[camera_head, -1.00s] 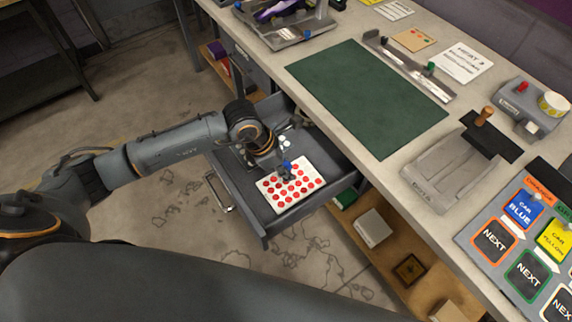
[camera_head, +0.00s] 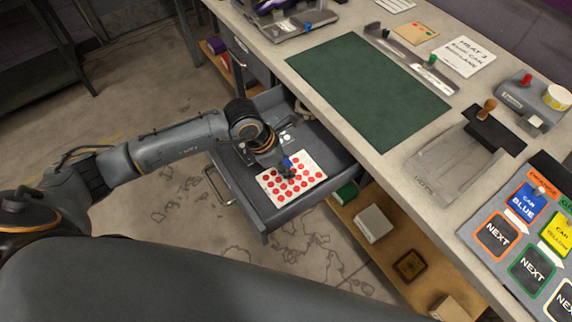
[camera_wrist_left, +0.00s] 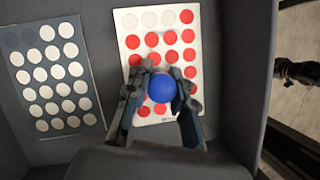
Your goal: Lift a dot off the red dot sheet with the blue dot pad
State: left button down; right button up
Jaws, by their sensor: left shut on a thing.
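The red dot sheet (camera_head: 311,172) is a white card with rows of red dots, lying in the open drawer (camera_head: 272,220). It also shows in the left wrist view (camera_wrist_left: 207,104), where a few spots in its far row are pale instead of red. My left gripper (camera_head: 288,172) is over the sheet, pointing down. It is shut on the blue dot pad (camera_wrist_left: 162,88), whose round blue top shows between the fingers. The pad's underside is hidden, so I cannot tell whether it touches the sheet.
A dark sheet with white dots (camera_wrist_left: 55,80) lies beside the red dot sheet in the drawer. The drawer walls rise close around both. The bench with a green mat (camera_head: 365,95) is above and to the right.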

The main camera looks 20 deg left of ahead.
pick_arm(q)
jog(key=shift+f+b, duration=0.4)
jog(key=shift+f, duration=0.05)
dwell(0.3)
dwell(0.5)
jog(key=shift+f, duration=0.1)
dwell(0.8)
jog(key=shift+r+p, duration=0.85)
jog(key=shift+r, duration=0.7)
jog(key=shift+r+p, duration=1.15)
jog(key=shift+r, duration=0.9)
